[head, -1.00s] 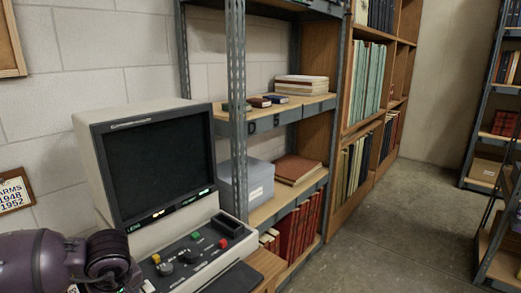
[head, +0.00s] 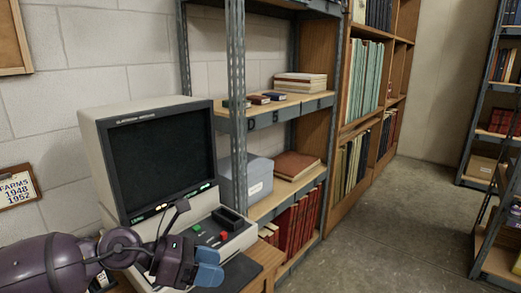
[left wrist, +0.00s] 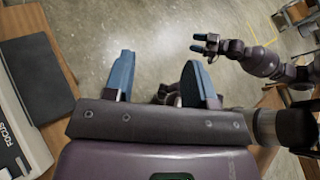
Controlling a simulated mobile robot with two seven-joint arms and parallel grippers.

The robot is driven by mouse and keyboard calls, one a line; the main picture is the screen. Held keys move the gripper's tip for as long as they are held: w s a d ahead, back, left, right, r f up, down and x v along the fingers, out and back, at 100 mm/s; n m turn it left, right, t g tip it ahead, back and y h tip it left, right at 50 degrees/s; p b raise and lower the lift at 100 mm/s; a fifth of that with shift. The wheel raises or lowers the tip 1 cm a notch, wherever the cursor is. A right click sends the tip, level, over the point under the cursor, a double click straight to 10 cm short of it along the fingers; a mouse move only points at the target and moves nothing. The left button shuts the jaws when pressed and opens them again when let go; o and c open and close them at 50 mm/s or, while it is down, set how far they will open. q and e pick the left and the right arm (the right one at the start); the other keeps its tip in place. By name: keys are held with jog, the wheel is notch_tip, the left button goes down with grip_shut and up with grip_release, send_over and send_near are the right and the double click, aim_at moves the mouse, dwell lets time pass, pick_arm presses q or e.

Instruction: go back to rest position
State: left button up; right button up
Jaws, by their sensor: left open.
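My left gripper (head: 209,267) is in the head view at the lower middle, in front of the reader's control panel. Its blue fingertips overlap in that view. In the left wrist view the left gripper (left wrist: 158,80) has its two blue fingers wide apart, with nothing between them and the floor beyond. My right gripper (left wrist: 205,44) shows small at the upper right of the left wrist view. Its blue fingertips look apart and empty, over the floor. The right arm is not in the head view.
A microfilm reader (head: 162,160) with a dark screen stands on a wooden desk (head: 262,257) close to my left arm. A metal shelf (head: 238,125) with books and a grey box (head: 247,180) stands just beyond. Open floor (head: 400,225) lies to the right.

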pick_arm(q)
jog(key=w+r+n+t+h, duration=0.35)
jog(key=n+t, duration=0.55)
jog(key=n, duration=0.8)
jog(key=a+f+n+t+y, duration=0.5)
jog(key=a+f+n+y, duration=0.4)
jog(key=n, duration=0.9)
jog(key=s+a+f+n+g+y, duration=0.1)
jog(key=s+a+f+n+y, duration=0.1)
jog(key=s+f, duration=0.5)
jog(key=s+a+f+n+g+y, duration=0.2)
jog(key=s+a+f+n+y, duration=0.1)
jog(key=s+f+n, duration=0.3)
jog(key=s+a+f+n+g+y, duration=0.2)
jog(key=s+a+f+n+y, duration=0.1)
jog(key=s+f, duration=0.6)
notch_tip(320, 180, down, 3)
jog(key=shift+s+a+n, duration=0.35)
jog(key=shift+a+n, duration=0.2)
jog(key=shift+n, duration=0.45)
